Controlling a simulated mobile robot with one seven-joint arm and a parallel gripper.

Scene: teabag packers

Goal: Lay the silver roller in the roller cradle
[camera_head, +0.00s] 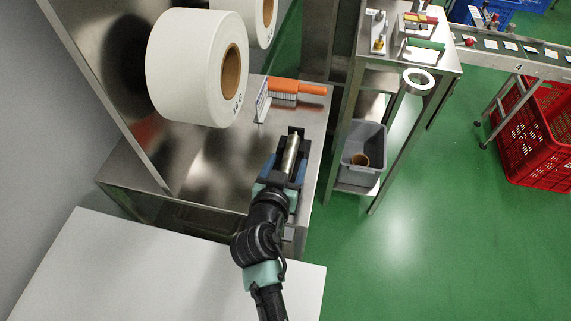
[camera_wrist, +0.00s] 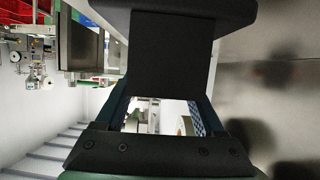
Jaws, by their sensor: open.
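The silver roller (camera_head: 291,152) lies lengthwise in the black roller cradle (camera_head: 297,131) on the steel bench, near its right edge, in the head view. My gripper (camera_head: 286,167) is low at the near end of the cradle. Its bluish fingers are apart, one on each side of the roller's near part. It is open, and I cannot tell whether a finger touches the roller. My gripper hides the near end of the cradle. In the wrist view, a black block fills the top middle between my fingers (camera_wrist: 163,112), and the roller cannot be made out.
A large white paper roll (camera_head: 195,70) hangs over the bench at left. A steel shelf stand (camera_head: 375,125) is to the right, across a gap of green floor.

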